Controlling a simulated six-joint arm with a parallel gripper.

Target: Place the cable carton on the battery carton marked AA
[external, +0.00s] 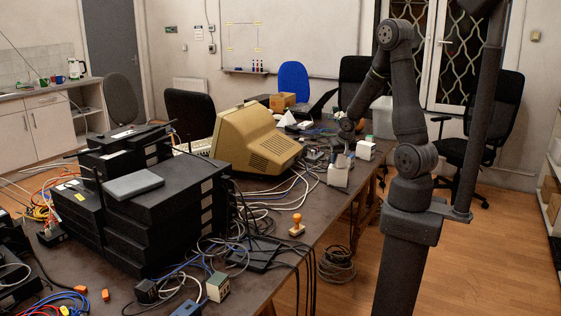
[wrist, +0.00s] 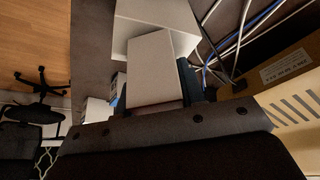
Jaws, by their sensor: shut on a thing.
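My gripper (external: 343,150) is over the far right part of the table, pointing down. In the wrist view my gripper (wrist: 155,102) is shut on a pale, plain-faced carton (wrist: 164,72). Just beyond it is a larger white carton (wrist: 150,22), partly covered by the held one. In the external view a white carton (external: 338,176) stands right below my gripper, near the table's right edge. The held carton and this one are hard to separate there, and I cannot tell whether they touch. No AA mark or other label is readable on either.
A small white box (external: 365,149) stands just behind on the right. The beige monitor (external: 258,140) is to the left; its edge shows in the wrist view (wrist: 298,105). Loose cables (external: 306,172) lie between. Black stacked equipment (external: 150,205) fills the near left.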

